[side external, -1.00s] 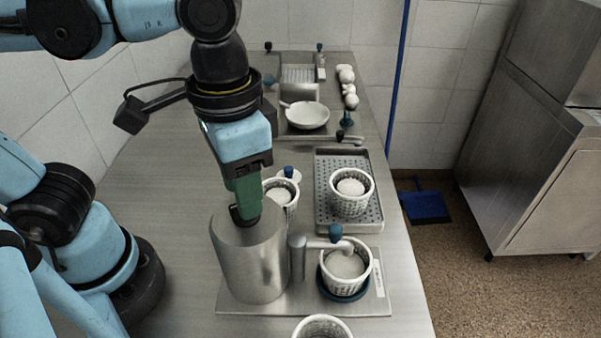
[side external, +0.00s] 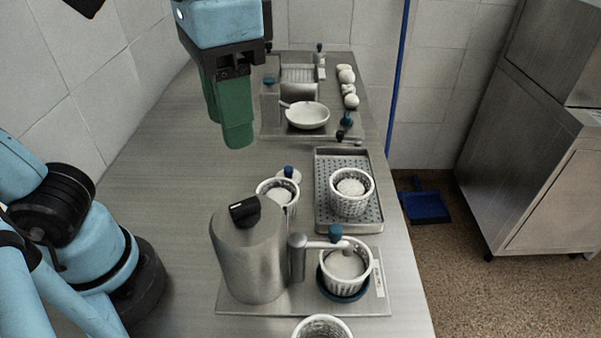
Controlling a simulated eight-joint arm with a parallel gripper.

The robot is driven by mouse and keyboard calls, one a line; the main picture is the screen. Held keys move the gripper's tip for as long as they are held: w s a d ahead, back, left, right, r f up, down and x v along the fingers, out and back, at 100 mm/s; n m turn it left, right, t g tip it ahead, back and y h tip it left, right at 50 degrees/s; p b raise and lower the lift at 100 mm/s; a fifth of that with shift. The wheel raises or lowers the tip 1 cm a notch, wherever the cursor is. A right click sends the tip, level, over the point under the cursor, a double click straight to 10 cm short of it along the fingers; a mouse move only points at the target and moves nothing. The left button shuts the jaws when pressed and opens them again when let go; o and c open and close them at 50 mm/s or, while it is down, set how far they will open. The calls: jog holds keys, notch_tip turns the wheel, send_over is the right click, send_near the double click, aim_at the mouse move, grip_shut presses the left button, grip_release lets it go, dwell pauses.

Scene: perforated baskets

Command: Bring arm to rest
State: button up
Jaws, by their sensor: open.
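My gripper (side external: 232,132), with green fingers, hangs above the steel table (side external: 165,165), up and behind the metal cylinder machine (side external: 248,262). It is open, with nothing seen between its fingers, and it touches nothing that I can make out. The cylinder has a black knob (side external: 245,210) on its top, now in full view. Most of my arm above the gripper is outside the picture.
White perforated baskets with white contents stand beside the cylinder (side external: 276,204), on a perforated tray (side external: 322,205) and under the spout (side external: 345,262). An empty-looking basket (side external: 322,328) is cut off at the front. A white bowl (side external: 307,116) stands farther back.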

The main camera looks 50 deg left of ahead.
jog(key=w+a+f+n+t, duration=0.3)
jog(key=w+a+f+t, duration=0.4)
jog(key=w+a+f, duration=0.3)
jog(key=a+f, duration=0.4)
jog(key=f, duration=0.1)
jog(key=shift+w+a+f, duration=0.15)
jog(key=shift+a+f, duration=0.15)
jog(key=shift+d+r, duration=0.1)
jog(key=shift+d, duration=0.05)
jog(key=m+g, duration=0.3)
jog(key=g, duration=0.4)
send_near(244, 203)
notch_tip(244, 203, down, 8)
jog(key=shift+f, duration=0.25)
